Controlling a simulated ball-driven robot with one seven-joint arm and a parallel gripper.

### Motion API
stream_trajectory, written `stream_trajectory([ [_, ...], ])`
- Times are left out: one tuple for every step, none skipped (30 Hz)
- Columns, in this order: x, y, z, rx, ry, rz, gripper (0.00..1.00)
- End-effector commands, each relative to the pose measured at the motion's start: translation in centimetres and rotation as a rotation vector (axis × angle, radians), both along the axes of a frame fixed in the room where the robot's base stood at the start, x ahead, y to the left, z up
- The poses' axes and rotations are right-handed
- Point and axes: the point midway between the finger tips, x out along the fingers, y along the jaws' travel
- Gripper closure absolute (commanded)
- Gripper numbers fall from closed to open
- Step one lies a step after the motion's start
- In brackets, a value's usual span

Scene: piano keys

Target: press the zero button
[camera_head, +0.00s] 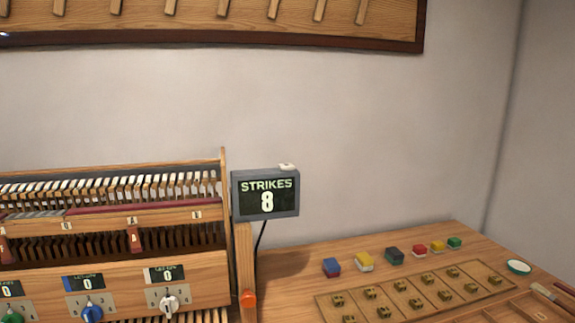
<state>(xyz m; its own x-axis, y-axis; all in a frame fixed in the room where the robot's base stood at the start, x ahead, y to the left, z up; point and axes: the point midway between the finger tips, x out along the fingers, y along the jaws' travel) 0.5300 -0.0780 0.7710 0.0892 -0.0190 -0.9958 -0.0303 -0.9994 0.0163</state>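A dark grey counter box (265,193) stands right of the piano action in the head view. A small whitish button (287,167) sits on the box's top edge, toward the right. I cannot read any label on it, so I cannot tell for sure that it is the zero button. Nothing touches it. My gripper is not in view.
The piano action (110,240) fills the left, with blue (92,313) and white (169,303) dials below small screens. An orange knob (248,299) is on a wooden post below the counter. Coloured blocks and a compartmented tray (330,310) lie on the right bench.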

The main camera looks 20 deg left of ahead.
Motion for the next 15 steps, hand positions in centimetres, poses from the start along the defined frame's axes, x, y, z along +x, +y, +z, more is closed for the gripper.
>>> stream_trajectory([
  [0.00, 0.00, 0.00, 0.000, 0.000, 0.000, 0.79],
  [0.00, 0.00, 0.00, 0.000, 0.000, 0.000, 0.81],
  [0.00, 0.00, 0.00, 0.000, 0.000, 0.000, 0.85],
  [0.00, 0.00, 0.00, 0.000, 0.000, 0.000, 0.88],
  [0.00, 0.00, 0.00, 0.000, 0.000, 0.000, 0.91],
  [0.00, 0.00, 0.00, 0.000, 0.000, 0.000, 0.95],
  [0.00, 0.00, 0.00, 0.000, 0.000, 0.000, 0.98],
  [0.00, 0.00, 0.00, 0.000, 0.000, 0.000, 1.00],
  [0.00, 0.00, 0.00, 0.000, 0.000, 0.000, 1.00],
  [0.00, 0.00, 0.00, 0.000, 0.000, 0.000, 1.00],
  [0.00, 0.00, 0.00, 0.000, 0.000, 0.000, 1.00],
  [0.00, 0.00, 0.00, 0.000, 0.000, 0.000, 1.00],
  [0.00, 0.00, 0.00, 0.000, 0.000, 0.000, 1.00],
  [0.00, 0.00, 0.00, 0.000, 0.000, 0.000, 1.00],
  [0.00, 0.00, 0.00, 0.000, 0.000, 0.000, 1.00],
])
